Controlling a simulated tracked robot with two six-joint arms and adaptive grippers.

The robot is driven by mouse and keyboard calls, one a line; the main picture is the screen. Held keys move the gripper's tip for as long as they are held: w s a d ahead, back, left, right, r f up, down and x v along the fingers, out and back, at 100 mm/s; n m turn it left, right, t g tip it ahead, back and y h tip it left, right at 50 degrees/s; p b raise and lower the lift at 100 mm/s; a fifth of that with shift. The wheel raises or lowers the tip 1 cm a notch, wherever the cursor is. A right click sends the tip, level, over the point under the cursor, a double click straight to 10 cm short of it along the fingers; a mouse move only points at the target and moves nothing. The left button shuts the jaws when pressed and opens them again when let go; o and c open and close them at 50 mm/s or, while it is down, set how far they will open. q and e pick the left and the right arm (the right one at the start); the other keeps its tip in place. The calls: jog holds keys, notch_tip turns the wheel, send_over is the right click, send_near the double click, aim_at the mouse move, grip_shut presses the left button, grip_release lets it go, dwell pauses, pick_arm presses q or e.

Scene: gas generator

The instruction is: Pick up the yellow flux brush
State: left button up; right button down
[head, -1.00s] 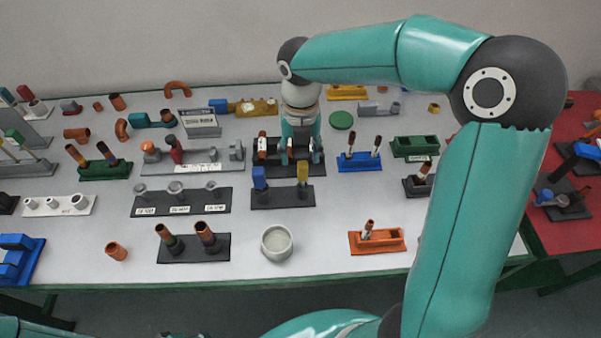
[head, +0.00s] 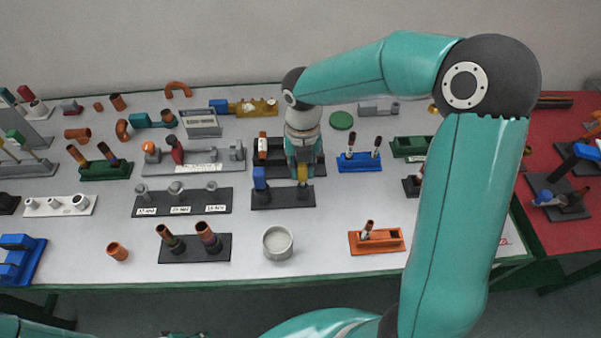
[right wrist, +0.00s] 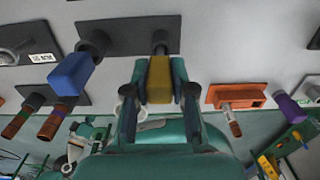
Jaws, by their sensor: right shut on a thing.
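The yellow flux brush (head: 302,173) stands in the right side of a dark grey holder (head: 282,199) at the middle of the table. Beside it in the same holder is a blue-handled brush (head: 260,178). My right gripper (head: 302,177) reaches down from above onto the yellow brush. In the right wrist view the yellow handle (right wrist: 160,78) lies between the two fingers of the right gripper (right wrist: 160,88), which is shut on it. The blue brush (right wrist: 73,74) is to its left there. My left gripper is not clearly in view.
A dark rack (head: 268,152) stands just behind the holder, and a blue holder (head: 360,165) is to its right. A grey round pot (head: 278,242) and an orange tray (head: 377,241) stand nearer the front. There is bare table between holder and tray.

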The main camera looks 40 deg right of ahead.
jog(key=shift+r, duration=0.1)
notch_tip(320, 180, up, 20)
jog(key=shift+p, duration=0.45)
dwell(0.3)
dwell(0.5)
